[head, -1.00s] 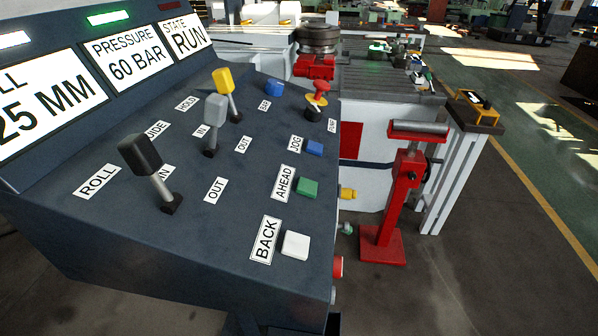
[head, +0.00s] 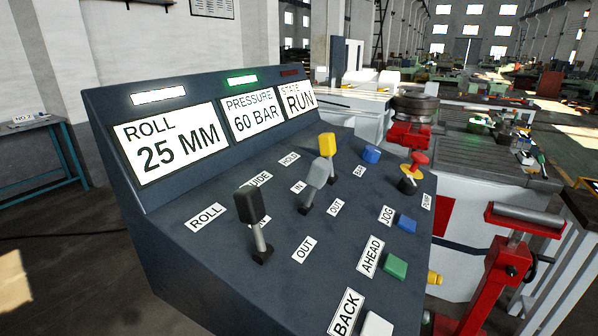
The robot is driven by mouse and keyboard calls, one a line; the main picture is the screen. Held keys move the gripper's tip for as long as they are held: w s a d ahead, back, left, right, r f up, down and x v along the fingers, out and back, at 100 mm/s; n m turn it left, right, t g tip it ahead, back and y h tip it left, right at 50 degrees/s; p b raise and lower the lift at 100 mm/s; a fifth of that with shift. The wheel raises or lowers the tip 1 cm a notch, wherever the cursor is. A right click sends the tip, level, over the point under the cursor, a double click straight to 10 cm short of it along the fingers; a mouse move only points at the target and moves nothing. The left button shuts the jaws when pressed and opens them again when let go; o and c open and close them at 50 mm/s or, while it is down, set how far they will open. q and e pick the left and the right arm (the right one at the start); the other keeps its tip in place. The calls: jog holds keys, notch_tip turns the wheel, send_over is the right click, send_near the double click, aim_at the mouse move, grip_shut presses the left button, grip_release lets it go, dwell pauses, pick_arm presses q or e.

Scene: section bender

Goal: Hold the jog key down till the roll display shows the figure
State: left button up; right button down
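The control console (head: 190,270) fills the middle of the head view. Its roll display (head: 172,145) reads 25 MM. The blue jog key (head: 406,223) sits at the console's right side beside its JOG label (head: 386,215); nothing touches it. The pressure display (head: 252,116) reads 60 BAR and the state display (head: 298,100) reads RUN. The black roll lever (head: 254,222) stands near the front, with grey and yellow levers behind it. Neither of my grippers shows in the view.
The green AHEAD key (head: 395,266) and white BACK key (head: 376,325) lie nearer than the jog key. A red mushroom button (head: 418,160) and a blue button (head: 371,154) lie farther back. A red roller stand (head: 500,265) stands right of the console.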

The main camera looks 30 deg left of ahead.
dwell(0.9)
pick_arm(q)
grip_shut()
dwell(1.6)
